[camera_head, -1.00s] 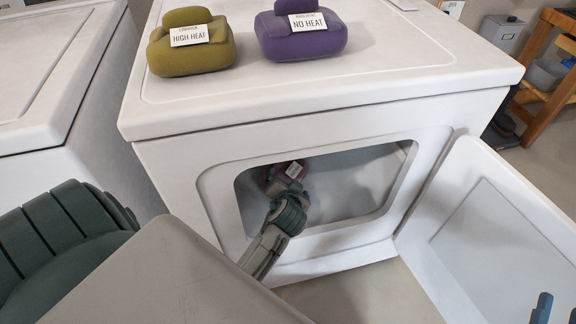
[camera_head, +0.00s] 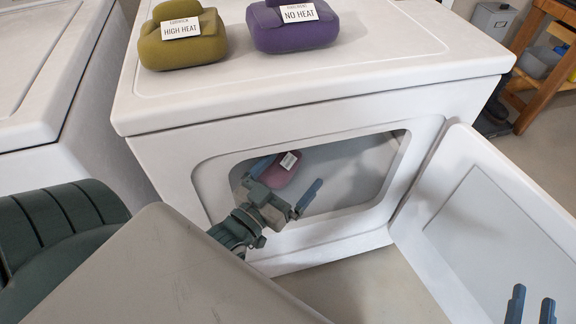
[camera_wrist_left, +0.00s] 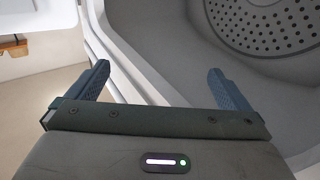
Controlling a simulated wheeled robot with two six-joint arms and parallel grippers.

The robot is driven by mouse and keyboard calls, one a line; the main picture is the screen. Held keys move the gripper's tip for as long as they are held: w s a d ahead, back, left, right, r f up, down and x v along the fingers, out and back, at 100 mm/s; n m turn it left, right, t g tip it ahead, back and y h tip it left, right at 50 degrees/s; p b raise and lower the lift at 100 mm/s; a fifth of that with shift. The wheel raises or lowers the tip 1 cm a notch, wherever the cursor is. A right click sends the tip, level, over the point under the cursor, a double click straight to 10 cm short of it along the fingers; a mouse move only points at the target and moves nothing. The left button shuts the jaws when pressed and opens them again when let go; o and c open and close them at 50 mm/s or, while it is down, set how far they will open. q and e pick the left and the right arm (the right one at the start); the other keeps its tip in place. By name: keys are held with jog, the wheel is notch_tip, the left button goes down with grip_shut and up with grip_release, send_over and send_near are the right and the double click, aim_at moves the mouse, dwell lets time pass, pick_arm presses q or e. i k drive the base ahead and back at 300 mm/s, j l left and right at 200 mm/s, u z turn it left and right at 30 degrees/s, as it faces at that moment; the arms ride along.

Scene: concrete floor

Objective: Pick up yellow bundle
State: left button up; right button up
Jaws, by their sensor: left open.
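The yellow bundle (camera_head: 183,38) is an olive-yellow, folded soft bundle with a white HIGH HEAT label. It sits on the left part of the dryer's top (camera_head: 330,90). My left gripper (camera_head: 285,182) is low at the dryer's front opening, well below the yellow bundle. Its blue fingers are spread and nothing is between them in the left wrist view (camera_wrist_left: 165,88). My right gripper (camera_head: 531,305) shows only as two separated blue fingers at the bottom right, in front of the open door, with nothing visible between them.
A purple NO HEAT bundle (camera_head: 293,27) sits right of the yellow one. A pink labelled bundle (camera_head: 281,170) lies inside the dryer opening, behind my left gripper. The open dryer door (camera_head: 480,215) stands at right. A second white appliance (camera_head: 60,90) stands at left.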

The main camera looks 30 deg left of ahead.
aim_at(180, 34)
jog(key=k+l+u, duration=0.25)
jog(key=u, duration=0.6)
jog(key=i+u, duration=0.15)
jog(key=u, duration=0.25)
jog(key=i+u, duration=0.15)
jog(key=u, duration=0.2)
